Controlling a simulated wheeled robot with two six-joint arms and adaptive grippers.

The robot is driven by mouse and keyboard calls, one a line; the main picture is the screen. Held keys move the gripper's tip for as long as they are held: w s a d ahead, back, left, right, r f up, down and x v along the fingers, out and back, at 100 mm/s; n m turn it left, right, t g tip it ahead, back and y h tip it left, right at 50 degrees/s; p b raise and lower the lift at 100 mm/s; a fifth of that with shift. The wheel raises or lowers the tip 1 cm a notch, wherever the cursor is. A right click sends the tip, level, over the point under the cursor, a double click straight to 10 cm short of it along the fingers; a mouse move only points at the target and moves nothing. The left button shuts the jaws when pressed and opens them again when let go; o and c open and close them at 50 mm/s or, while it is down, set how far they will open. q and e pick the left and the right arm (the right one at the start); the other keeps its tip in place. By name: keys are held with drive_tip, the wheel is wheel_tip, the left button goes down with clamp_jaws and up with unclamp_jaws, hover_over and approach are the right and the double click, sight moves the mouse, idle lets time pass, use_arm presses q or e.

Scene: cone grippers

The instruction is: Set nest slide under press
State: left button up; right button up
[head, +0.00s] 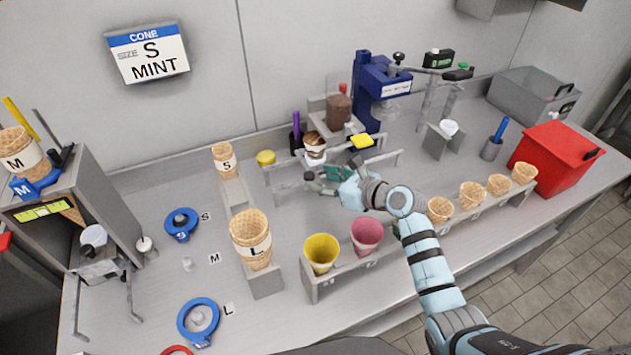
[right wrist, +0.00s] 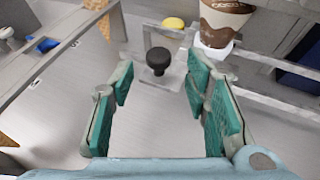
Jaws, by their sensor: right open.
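The nest slide looks like a pale plate with an upright black knob (right wrist: 158,60) in the right wrist view. A brown-and-white cup (right wrist: 222,20) sits beside it in a white holder; it also shows in the head view (head: 314,146), at the left part of a grey rail frame (head: 284,180). The blue press (head: 370,85) stands behind and to the right of the cup. My right gripper (head: 318,181) is open in front of the cup. In the wrist view the knob appears between its green-padded fingers; contact cannot be told. My left gripper is out of view.
A yellow block (head: 362,142) lies at the rail's right part. A front rack holds a yellow cup (head: 320,252), a pink cup (head: 366,234) and several cones. A large L cone (head: 251,238) stands left of my gripper. A red bin (head: 553,155) is at right.

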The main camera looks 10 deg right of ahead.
sight(313, 177)
drive_tip(key=x, duration=0.3)
drive_tip(key=shift+w+f+b, duration=0.15)
drive_tip(key=shift+w+b, duration=0.05)
drive_tip(key=shift+b, duration=0.1)
drive_tip(key=shift+w+a, duration=0.1)
drive_tip(key=shift+a, duration=0.1)
drive_tip(key=shift+s+r, duration=0.2)
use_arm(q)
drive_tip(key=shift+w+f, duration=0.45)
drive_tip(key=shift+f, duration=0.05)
use_arm(e)
drive_tip(key=shift+w+f, duration=0.1)
clamp_jaws()
